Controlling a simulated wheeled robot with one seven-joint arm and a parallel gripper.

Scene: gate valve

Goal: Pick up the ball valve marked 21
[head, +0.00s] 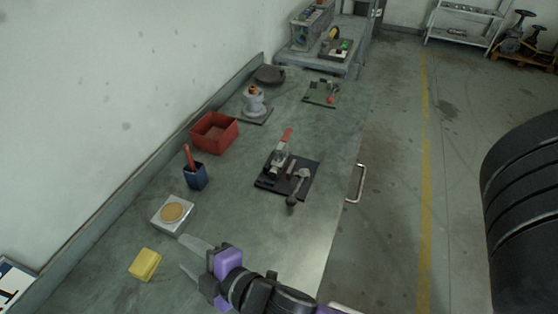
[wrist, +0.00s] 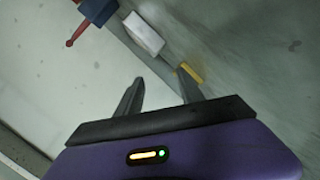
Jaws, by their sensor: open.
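A metal valve with a red lever handle (head: 279,158) stands on a black mat (head: 268,184) in the middle of the bench in the head view. A grey part with a lever and a dark round end (head: 299,187) lies beside it on the same mat. I cannot read the number 21 on either. My gripper (head: 183,252) is open and empty over the near end of the bench, well apart from the mat. In the wrist view its two fingers (wrist: 160,82) stand apart with nothing between them. The valve and mat are not in the wrist view.
Near my gripper are a yellow block (head: 145,264), a white box with a tan disc (head: 172,213) and a blue cup (head: 196,177) with a red-handled tool. A red bin (head: 214,132) and a grey-white fitting (head: 254,102) stand along the wall. Bench surface around the mat is clear.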

